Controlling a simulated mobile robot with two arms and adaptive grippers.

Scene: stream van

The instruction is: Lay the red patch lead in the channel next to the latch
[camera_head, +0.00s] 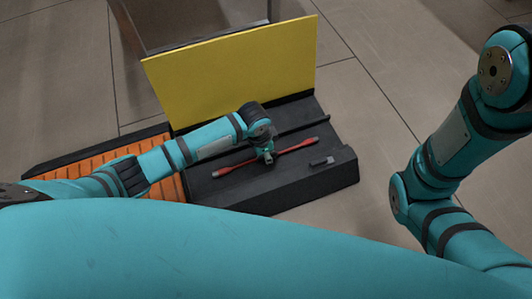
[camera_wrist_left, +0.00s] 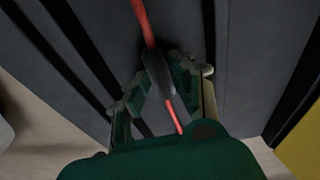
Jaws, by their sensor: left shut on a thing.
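The red patch lead (camera_head: 295,147) is a thin, straight red piece stretched over the black base (camera_head: 235,192). It also shows in the left wrist view (camera_wrist_left: 144,22), with a dark middle part between my fingers. My left gripper (camera_head: 267,158) is shut on that middle part and points down; its fingers also show in the left wrist view (camera_wrist_left: 163,88). Long dark channels run along the base, but I cannot tell whether the lead is in one or above it. A small dark block, perhaps the latch (camera_head: 322,161), sits right of my left gripper. My right gripper is out of view.
A yellow panel (camera_head: 230,70) stands upright along the back of the base. An orange slatted piece (camera_head: 80,160) with black edges adjoins at the left. A grey framed box (camera_head: 190,25) is behind the panel. Tiled floor (camera_head: 365,120) is clear on the right.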

